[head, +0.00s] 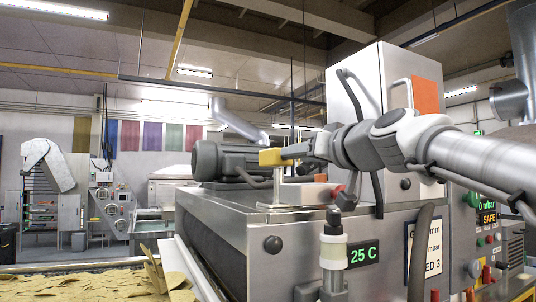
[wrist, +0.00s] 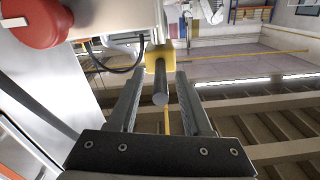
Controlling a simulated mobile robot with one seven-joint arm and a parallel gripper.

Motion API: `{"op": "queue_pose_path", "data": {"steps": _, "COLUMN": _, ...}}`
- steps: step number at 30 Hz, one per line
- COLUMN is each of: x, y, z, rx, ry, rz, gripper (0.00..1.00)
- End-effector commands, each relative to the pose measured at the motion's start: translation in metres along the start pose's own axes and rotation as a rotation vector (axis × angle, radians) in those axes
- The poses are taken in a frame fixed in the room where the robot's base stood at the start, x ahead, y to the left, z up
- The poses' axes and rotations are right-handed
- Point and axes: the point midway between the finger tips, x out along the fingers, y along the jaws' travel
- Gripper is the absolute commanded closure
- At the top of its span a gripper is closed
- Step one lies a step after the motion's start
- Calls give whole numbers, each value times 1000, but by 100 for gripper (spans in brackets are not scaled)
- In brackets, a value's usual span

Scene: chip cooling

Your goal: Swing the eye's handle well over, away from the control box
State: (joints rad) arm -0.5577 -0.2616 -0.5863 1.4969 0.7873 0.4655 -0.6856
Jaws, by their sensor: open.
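A yellow block (head: 270,157) sits above the steel machine top in the head view, left of my gripper (head: 290,152). In the wrist view, the yellow block (wrist: 160,55) has a grey round rod (wrist: 160,87), which looks like the handle, pointing back between my fingers. My gripper (wrist: 160,82) is open, with one finger on each side of the rod and a visible gap. The fingertips reach close to the yellow block. Whether a finger touches the rod cannot be told. A control box with a lit "SAFE" display (head: 488,219) is at the right.
A grey motor (head: 228,160) stands behind the block. A tall steel cabinet (head: 359,90) rises behind my arm. A red rounded part (wrist: 38,22) is at the wrist view's upper left. A display reading 25 C (head: 363,254) is on the machine front. Chips (head: 90,284) lie at lower left.

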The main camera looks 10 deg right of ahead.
Motion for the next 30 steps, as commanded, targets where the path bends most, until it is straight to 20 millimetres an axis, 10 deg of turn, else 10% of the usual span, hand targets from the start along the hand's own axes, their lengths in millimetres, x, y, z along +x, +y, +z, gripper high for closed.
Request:
{"op": "queue_pose_path", "data": {"steps": 10, "x": 0, "y": 0, "z": 0, "rx": 0, "ry": 0, "rz": -1, "gripper": 100}}
{"op": "queue_pose_path", "data": {"steps": 30, "x": 0, "y": 0, "z": 0, "rx": 0, "ry": -1, "rz": -1, "gripper": 100}}
